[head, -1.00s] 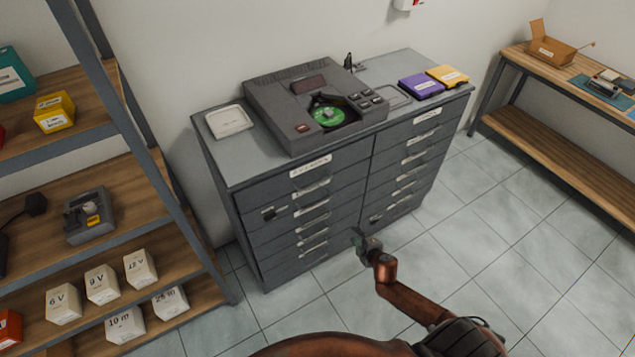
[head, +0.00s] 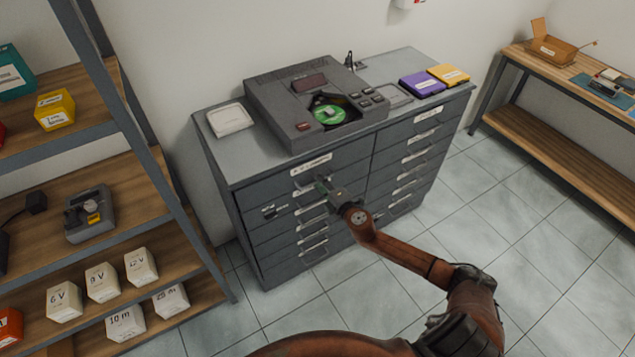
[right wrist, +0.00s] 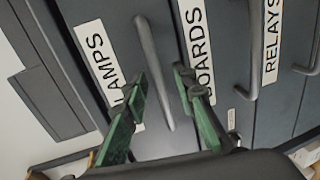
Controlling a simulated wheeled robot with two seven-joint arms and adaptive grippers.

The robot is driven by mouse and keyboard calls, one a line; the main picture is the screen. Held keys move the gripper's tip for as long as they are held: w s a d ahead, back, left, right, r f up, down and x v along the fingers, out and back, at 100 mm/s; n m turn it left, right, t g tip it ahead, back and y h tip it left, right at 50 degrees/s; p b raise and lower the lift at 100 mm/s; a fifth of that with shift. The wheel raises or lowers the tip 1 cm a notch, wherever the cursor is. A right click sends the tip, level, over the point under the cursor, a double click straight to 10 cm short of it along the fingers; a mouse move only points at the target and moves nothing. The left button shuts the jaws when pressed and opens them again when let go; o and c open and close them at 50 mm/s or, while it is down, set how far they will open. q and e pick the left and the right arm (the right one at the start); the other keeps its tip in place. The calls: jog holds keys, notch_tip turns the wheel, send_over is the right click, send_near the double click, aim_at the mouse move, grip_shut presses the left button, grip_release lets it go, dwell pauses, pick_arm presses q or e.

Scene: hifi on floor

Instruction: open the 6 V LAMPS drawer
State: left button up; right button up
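The grey drawer cabinet (head: 215,165) stands against the wall, all its drawers looking shut. In the right wrist view the LAMPS label (right wrist: 96,45) is on a dark drawer front; the start of its text is hidden behind a green finger. A bar handle (right wrist: 153,65) runs beside that label. My right gripper (head: 325,188) is at the upper left drawers. In the right wrist view its green fingers (right wrist: 160,88) are open, one on each side of the handle in the picture, with visible gaps. I cannot tell whether the handle is fully between them in depth. My left gripper is not in view.
The BOARDS label (right wrist: 197,45) and RELAYS label (right wrist: 271,40) mark neighbouring drawers. A grey device with a green disc (head: 328,115) sits on the cabinet. A shelf rack (head: 135,125) stands left, a bench (head: 560,145) right. The tiled floor (head: 480,250) in front is clear.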

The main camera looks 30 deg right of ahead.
jog(key=shift+w, duration=0.35)
jog(key=shift+c, duration=0.6)
grip_shut()
jog(key=shift+f, duration=0.1)
